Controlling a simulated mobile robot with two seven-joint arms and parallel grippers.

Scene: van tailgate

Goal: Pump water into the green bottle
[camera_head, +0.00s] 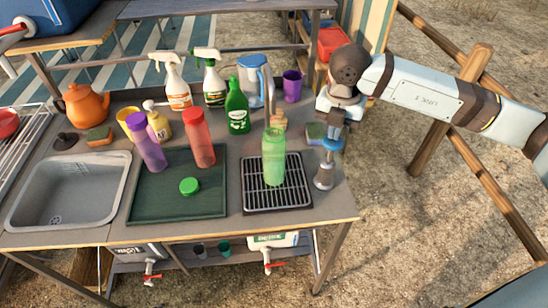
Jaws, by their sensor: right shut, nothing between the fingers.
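The light green translucent bottle (274,160) stands upright on a black slatted drip tray (251,206). Its top overlaps a tan object (279,118) behind it, so I cannot tell whether it is open. A round green cap (189,186) lies on the dark green mat to the left. A metal hand pump (325,172) with a blue band stands at the counter's right end, right of the tray. My right gripper (336,117) is shut and empty at the top of the pump; I cannot tell whether it touches it. My left gripper is not in view.
Purple (149,152) and red (200,138) bottles stand on the mat (150,214). Spray bottles, a dark green bottle (237,110) and a blue-lidded jug (253,78) stand behind. A sink (85,183) is left. A sponge (316,132) lies near the pump.

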